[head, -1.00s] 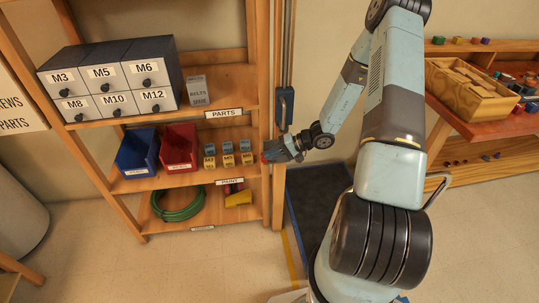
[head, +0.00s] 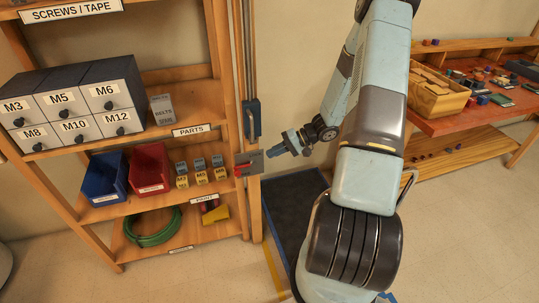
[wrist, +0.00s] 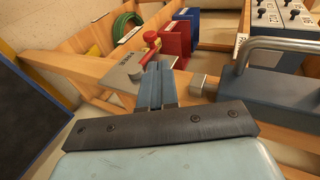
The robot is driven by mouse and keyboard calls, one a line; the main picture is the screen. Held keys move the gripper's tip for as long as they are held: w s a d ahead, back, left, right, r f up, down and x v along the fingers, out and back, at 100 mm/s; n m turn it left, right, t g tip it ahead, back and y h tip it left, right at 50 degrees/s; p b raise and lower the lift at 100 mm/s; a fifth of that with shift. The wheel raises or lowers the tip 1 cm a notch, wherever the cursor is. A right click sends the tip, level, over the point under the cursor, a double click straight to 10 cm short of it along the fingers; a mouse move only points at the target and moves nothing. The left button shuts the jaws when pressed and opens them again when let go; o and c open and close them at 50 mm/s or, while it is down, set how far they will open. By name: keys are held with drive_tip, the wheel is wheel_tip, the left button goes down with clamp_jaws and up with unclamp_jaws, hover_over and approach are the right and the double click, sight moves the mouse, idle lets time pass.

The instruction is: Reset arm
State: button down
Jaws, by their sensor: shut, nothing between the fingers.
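My gripper (head: 274,151) is shut and empty, with its blue-grey fingers pressed together. In the head view it is just right of the wooden shelf post, at the height of the middle shelf. A grey metal plate (head: 252,163) with a red lever (head: 241,170) is on that post, close to the left of my fingertips. In the wrist view, my fingers (wrist: 157,78) point toward the plate (wrist: 122,75) and the red lever (wrist: 152,40). The fingers overlap the plate's edge in that picture; I cannot tell whether they touch it.
A blue fixture with a bar handle (head: 252,120) is on the post above the plate. The shelf holds drawers (head: 75,103), a blue bin (head: 104,177), a red bin (head: 150,168) and a green hose (head: 153,228). A workbench (head: 470,118) stands at the right.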

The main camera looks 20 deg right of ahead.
idle(0.4)
drive_tip(key=s+a+r+n+g+h, duration=0.1)
drive_tip(key=s+a+r+h, duration=0.15)
drive_tip(key=r, duration=0.55)
drive_tip(key=s+a+r+n+g+h, duration=0.15)
drive_tip(key=s+r, duration=0.25)
drive_tip(key=r, duration=0.4)
drive_tip(key=s+a+r+n+h, duration=0.1)
drive_tip(key=s+a+r+h, duration=0.2)
drive_tip(key=r, duration=0.5)
drive_tip(key=s+r+m+t+h, duration=0.1)
drive_tip(key=s+r+t+h, duration=0.4)
drive_tip(key=s+r, duration=1)
drive_tip(key=shift+s+r+m, duration=0.35)
drive_tip(key=shift+s, duration=0.5)
